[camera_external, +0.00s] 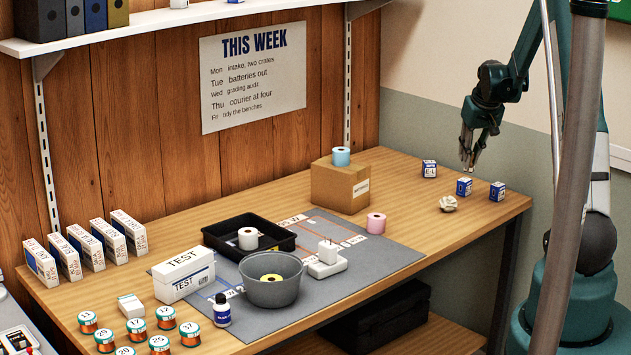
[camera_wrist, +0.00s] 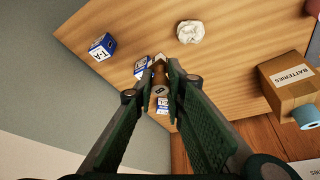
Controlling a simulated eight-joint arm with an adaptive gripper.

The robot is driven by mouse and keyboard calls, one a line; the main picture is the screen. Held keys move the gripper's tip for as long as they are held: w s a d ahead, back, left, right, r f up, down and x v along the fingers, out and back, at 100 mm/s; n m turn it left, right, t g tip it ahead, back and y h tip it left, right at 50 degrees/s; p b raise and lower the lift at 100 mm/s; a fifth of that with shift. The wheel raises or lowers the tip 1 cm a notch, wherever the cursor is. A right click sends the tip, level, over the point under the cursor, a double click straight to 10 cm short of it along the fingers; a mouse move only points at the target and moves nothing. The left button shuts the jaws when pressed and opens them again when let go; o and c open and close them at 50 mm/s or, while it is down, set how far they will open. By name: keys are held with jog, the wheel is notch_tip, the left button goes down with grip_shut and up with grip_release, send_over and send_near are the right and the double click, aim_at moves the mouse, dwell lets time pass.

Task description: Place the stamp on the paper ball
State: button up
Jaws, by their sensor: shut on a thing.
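My gripper (camera_external: 467,164) is shut on the stamp (camera_wrist: 160,76), a small brown thing with a pale end, mostly hidden by the fingers in the external view. In the wrist view my fingertips (camera_wrist: 161,70) close around it. It is held above the far right part of the table. The paper ball (camera_external: 448,203), white and crumpled, lies on the bare wood below and to the left of my gripper. It also shows in the wrist view (camera_wrist: 190,32), apart from the fingers.
Three blue-and-white boxes stand near the gripper: a back one (camera_external: 429,169), a middle one (camera_external: 464,187) and a right one (camera_external: 497,191). A cardboard box (camera_external: 340,188) with a blue roll (camera_external: 341,156) stands left. Bare wood surrounds the ball.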

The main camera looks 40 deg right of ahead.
notch_tip(320, 180, up, 3)
jog(key=n+p, duration=0.1)
jog(key=p, duration=0.1)
send_over(448, 196)
jog(key=shift+s+a+f, duration=0.1)
jog(key=shift+f, duration=0.05)
jog(key=shift+f+b, duration=0.5)
jog(key=shift+f, duration=2.65)
jog(key=shift+f, duration=1.85)
jog(key=shift+f+b, duration=0.15)
jog(key=shift+b, duration=0.2)
